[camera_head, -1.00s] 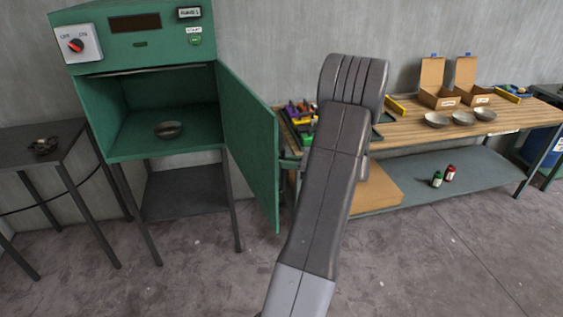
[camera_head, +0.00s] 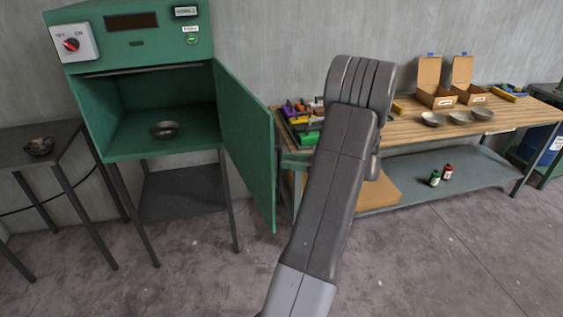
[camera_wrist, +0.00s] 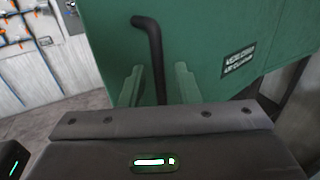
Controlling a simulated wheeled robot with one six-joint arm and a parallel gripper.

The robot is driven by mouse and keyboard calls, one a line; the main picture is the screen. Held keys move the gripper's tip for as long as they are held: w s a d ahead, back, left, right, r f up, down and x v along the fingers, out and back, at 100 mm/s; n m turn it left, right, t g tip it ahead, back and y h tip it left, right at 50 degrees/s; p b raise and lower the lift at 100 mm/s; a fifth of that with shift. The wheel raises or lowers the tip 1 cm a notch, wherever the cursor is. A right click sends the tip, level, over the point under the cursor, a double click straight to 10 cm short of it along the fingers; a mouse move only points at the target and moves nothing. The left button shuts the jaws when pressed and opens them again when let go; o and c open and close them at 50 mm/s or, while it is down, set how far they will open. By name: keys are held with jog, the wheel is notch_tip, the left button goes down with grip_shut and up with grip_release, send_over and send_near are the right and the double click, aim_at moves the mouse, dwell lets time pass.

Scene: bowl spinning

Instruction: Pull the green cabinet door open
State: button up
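The green cabinet door (camera_head: 248,145) stands swung open, hinged at the right side of the green cabinet (camera_head: 100,117). Its green face fills much of the wrist view (camera_wrist: 210,35), with a black bar handle (camera_wrist: 155,50) and a dark label. My gripper (camera_wrist: 159,82) is open, with one pale green finger on each side of the handle's lower part and gaps visible between. I cannot tell how deep the handle sits between the fingers. In the head view my gripper is hidden; my arm shows right of the door.
A metal bowl (camera_head: 164,130) sits inside the cabinet. Another bowl (camera_head: 39,147) is on the dark side table (camera_head: 60,142) at left. The wooden workbench (camera_head: 404,129) at right holds bowls, boxes and tools. The floor (camera_head: 420,265) in front is clear.

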jog(key=s+d+b, duration=0.1)
jog(key=s+d, duration=0.1)
jog(key=d, duration=0.8)
jog(key=shift+d+b, duration=0.15)
jog(key=shift+b, duration=0.15)
jog(key=w+a+p, duration=0.1)
jog(key=a, duration=0.8)
jog(key=w+a+p, duration=0.1)
jog(key=a, duration=0.3)
jog(key=shift+w+a+p, duration=0.3)
jog(key=shift+a+p, duration=0.05)
